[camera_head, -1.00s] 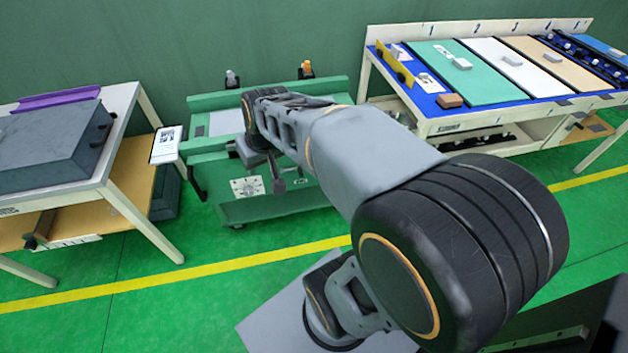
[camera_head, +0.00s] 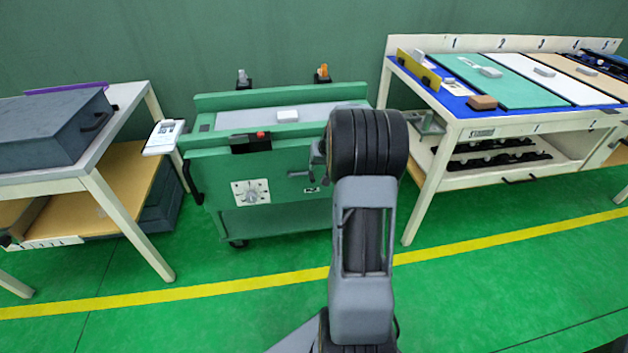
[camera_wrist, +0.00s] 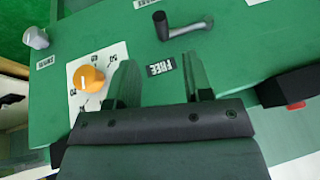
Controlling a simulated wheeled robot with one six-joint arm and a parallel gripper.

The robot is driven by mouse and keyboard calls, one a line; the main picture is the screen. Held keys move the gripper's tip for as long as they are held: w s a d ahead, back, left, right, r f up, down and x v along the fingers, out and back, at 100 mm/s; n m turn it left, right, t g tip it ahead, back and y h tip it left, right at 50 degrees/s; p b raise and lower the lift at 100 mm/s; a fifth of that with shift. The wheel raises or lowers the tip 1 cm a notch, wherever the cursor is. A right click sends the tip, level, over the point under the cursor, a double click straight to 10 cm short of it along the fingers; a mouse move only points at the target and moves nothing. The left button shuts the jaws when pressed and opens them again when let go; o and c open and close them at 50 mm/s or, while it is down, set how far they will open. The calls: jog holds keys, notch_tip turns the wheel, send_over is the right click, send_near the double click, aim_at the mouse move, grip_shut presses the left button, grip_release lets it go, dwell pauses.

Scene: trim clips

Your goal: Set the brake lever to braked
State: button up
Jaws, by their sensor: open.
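The brake lever (camera_wrist: 186,30) is a grey arm with a black knob at its left end, on the green face of the cart. A small black label (camera_wrist: 161,67) reading FREE sits below it in the wrist view. In the head view the lever (camera_head: 300,173) juts leftward from the cart front, beside my arm. My gripper (camera_wrist: 160,85) is open and empty. Its fingers stand on either side of the label in the picture, with the lever beyond their tips and not between them. In the head view my arm hides most of the gripper.
An orange knob (camera_wrist: 88,78) on a white dial plate is left of my fingers. A black box with a red part (camera_head: 250,142) is on the cart (camera_head: 228,180). Tables flank the cart: one with a grey case (camera_head: 50,130), one with coloured panels (camera_head: 520,85).

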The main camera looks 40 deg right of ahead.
aim_at(313, 177)
jog(key=b+x, duration=0.2)
jog(key=x, duration=0.7)
jog(key=shift+r, duration=0.1)
grip_shut()
dwell(0.4)
